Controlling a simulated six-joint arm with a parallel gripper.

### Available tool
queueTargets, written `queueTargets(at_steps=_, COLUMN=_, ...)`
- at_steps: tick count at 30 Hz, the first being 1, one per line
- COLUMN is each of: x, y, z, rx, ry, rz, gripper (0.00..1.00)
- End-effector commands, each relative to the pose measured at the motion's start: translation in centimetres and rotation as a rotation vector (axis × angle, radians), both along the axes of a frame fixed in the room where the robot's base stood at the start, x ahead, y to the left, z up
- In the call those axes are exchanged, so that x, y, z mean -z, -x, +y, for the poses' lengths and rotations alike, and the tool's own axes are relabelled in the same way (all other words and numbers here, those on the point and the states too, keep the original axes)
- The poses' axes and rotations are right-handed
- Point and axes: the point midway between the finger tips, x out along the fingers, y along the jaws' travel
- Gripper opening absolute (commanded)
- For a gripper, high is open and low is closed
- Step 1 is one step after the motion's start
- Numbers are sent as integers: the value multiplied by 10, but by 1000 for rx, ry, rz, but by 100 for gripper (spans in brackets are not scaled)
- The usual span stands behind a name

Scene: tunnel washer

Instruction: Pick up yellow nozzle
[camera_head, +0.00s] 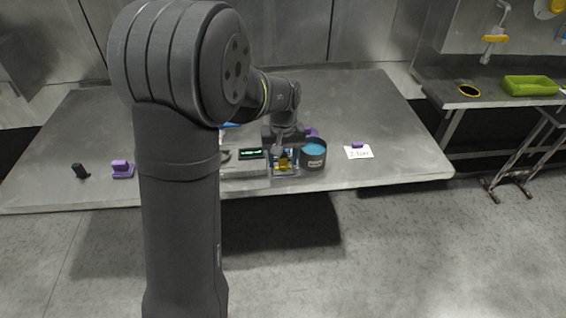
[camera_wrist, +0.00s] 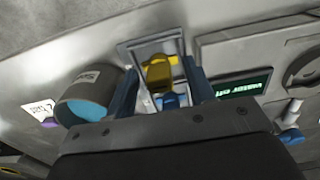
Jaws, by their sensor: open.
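The yellow nozzle (camera_wrist: 159,73) shows in the wrist view between the two fingers of my open gripper (camera_wrist: 162,88). A blue part (camera_wrist: 172,100) lies just below it in the picture. A grey square frame (camera_wrist: 124,54) surrounds the nozzle. In the head view the yellow nozzle (camera_head: 283,161) is a small patch under my gripper (camera_head: 285,152), partly hidden by it. I cannot tell whether the fingers touch the nozzle.
A grey can with blue contents (camera_head: 313,149) stands just right of my gripper. A grey device with a green display (camera_head: 251,154) is on its left. A white "2 bar" card (camera_head: 359,152) lies further right. Purple (camera_head: 122,168) and black (camera_head: 80,170) parts lie at the left.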

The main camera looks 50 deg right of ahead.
Motion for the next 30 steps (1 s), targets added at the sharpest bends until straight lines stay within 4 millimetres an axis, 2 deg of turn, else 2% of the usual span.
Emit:
queueTargets(at_steps=2, x=0, y=0, z=0, rx=0, ry=0, rz=0, gripper=49)
queueTargets(at_steps=3, x=0, y=0, z=0, rx=0, ry=0, rz=0, gripper=45)
queueTargets(at_steps=10, x=0, y=0, z=0, rx=0, ry=0, rz=0, gripper=2)
queueTargets(at_steps=22, x=-7, y=0, z=-1, rx=0, ry=2, rz=-1, gripper=1)
queueTargets(at_steps=26, x=-22, y=0, z=0, rx=0, ry=4, rz=-2, gripper=1)
queueTargets(at_steps=30, x=-46, y=4, z=0, rx=2, ry=4, rz=-2, gripper=1)
